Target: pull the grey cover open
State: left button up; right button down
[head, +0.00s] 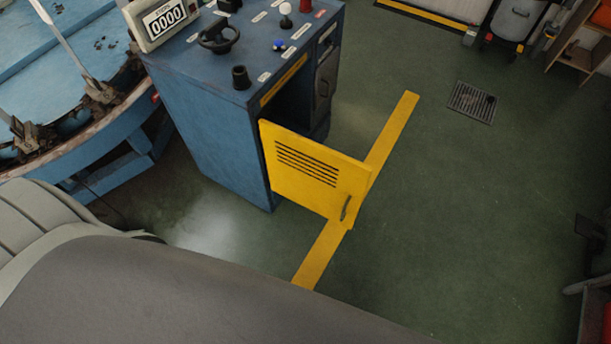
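The grey cover (326,76) is a dark grey panel on the front of the blue control cabinet (215,145), right of the dark opening. It looks flush with the cabinet front, and a small handle seems to show on it. A yellow door (312,172) with vent slots and a dark handle stands swung open from the cabinet, left of and nearer than the grey cover. Neither of my grippers is in view.
The cabinet top carries a counter display (163,22), a black handwheel (217,36) and several knobs. A blue round machine (110,140) stands at left. A floor drain (472,102) and yellow floor stripe (393,130) lie on open green floor to the right.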

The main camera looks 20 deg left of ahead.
aim_at(326, 74)
jog(key=i+l+u, duration=0.3)
jog(key=i+l, duration=0.15)
jog(key=l, duration=0.25)
jog(key=i+l+u, duration=0.1)
jog(key=i+l, duration=0.15)
jog(key=l, duration=0.1)
